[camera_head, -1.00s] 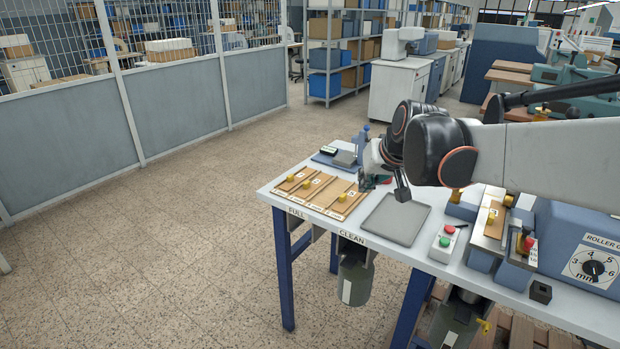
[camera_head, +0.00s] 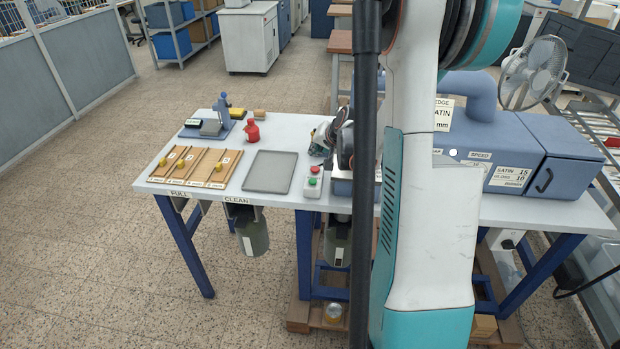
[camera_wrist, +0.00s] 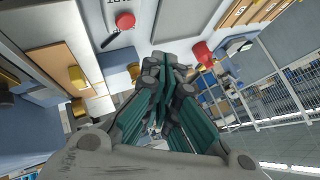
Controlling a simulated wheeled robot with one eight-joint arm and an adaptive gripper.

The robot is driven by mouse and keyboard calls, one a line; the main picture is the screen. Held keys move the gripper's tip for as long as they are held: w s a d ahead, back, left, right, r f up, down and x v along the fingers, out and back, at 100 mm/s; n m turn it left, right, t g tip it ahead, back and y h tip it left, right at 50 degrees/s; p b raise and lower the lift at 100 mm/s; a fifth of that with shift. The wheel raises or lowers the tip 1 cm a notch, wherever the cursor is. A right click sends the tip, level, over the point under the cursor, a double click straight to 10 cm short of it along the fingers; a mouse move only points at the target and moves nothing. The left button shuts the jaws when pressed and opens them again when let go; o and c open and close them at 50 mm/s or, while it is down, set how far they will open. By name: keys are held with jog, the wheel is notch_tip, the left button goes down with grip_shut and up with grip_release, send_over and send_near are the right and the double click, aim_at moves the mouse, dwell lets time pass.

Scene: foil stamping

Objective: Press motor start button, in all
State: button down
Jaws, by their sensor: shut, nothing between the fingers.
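A small white control box (camera_head: 307,188) with a red button (camera_head: 315,169) and a green button (camera_head: 312,181) sits near the front edge of the table, right of a grey tray. In the wrist view the red button (camera_wrist: 124,20) shows at the top, with cut-off lettering beside it; the green button is out of that view. My gripper (camera_wrist: 162,62) is shut and empty, its fingertips below and right of the red button in that picture. In the head view my gripper (camera_head: 320,136) is partly hidden by my arm, behind the control box.
The grey tray (camera_head: 271,171), wooden boards with yellow knobs (camera_head: 192,168), a red bottle (camera_head: 252,132) and a blue stand (camera_head: 222,118) are on the table's left part. A blue machine (camera_head: 495,160) fills the right. My arm hides the middle of the table.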

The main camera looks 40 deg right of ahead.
aim_at(315, 180)
jog(key=shift+f, duration=0.1)
dwell(0.3)
notch_tip(315, 180, down, 9)
jog(key=b, duration=0.6)
jog(key=shift+r, duration=0.2)
jog(key=shift+f, duration=0.1)
dwell(1.0)
jog(key=shift+f+b, duration=0.3)
jog(key=shift+b, duration=0.3)
